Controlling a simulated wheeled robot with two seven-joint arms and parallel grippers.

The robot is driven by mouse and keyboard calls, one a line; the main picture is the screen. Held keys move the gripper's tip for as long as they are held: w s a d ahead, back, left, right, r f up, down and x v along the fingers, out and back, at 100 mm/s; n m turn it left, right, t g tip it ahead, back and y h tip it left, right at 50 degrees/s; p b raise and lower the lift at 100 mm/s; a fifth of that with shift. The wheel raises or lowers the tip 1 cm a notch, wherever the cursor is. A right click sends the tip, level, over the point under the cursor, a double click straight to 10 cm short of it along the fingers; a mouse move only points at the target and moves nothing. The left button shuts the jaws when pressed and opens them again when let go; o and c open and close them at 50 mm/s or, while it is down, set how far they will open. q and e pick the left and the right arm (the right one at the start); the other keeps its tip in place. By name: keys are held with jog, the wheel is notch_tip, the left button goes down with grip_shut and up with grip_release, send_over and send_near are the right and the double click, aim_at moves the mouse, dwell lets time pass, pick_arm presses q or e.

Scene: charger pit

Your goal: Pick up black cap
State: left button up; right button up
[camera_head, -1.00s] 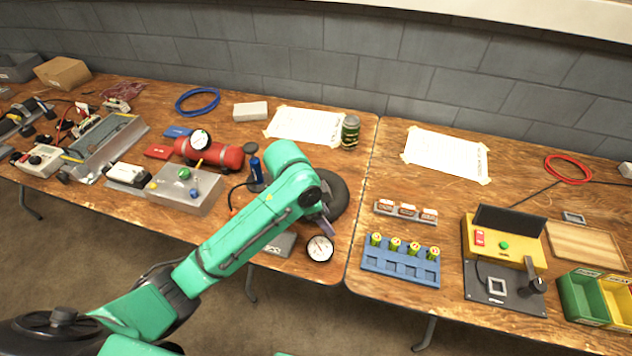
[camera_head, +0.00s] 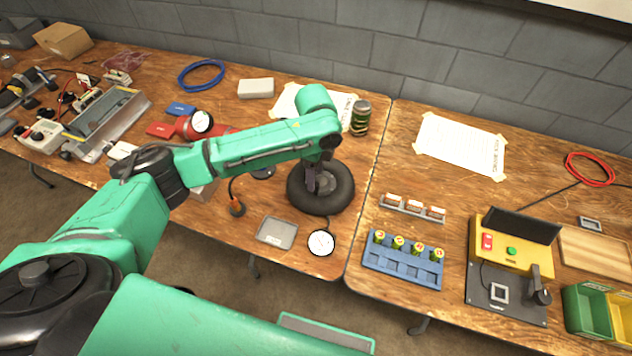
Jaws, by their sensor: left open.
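My left arm reaches in from the left across the table. My left gripper (camera_head: 319,187) points down over the black tyre (camera_head: 345,192) and partly covers its middle. It is open, and I see nothing held in it. I cannot make out the black cap for certain; it may be small or hidden behind the gripper or the arm. A round white-faced gauge (camera_head: 321,242) lies in front of the tyre, with a hose running towards the tyre. A small grey tray (camera_head: 277,233) lies beside the gauge. My right gripper is not in view.
A green can (camera_head: 360,118) stands behind the tyre. A blue rack (camera_head: 403,262) with several green cells is on the right table, near a yellow device (camera_head: 513,245). A red tank with a gauge (camera_head: 202,122) is partly behind my arm.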

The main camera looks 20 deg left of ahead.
pick_arm(q)
jog(key=shift+f, duration=1.55)
grip_shut()
jog(key=shift+r, duration=0.15)
notch_tip(320, 180, up, 20)
jog(key=b, duration=0.1)
